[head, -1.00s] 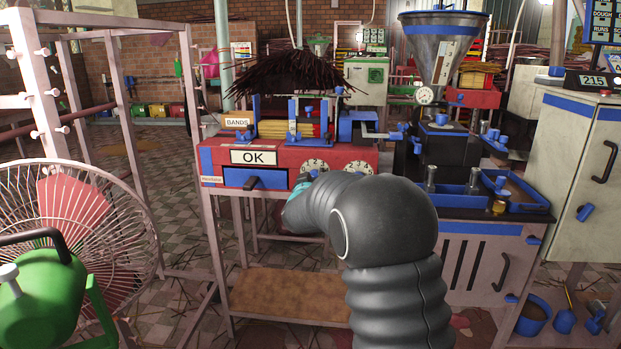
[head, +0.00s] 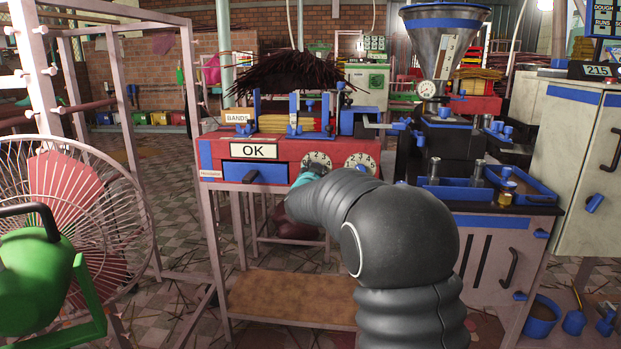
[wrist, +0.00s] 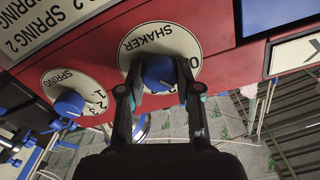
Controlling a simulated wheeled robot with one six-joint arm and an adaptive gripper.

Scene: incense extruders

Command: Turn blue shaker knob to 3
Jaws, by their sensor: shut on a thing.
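The blue shaker knob (wrist: 159,74) sits on a round cream dial marked SHAKER (wrist: 150,38) on the red machine front. In the wrist view my gripper (wrist: 158,90) has a finger on each side of the knob and is shut on it. The fingers cover part of the dial's numbers, so I cannot tell the knob's setting. In the head view the shaker dial (head: 318,160) shows just above my gripper (head: 308,176), and my arm hides part of the fingers.
A second dial marked SPRING (wrist: 75,97) with its own blue knob (wrist: 69,105) is close beside the shaker dial. A blue drawer front (head: 258,172) is left of the dials under the OK sign (head: 254,151). A fan (head: 75,215) stands at the left.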

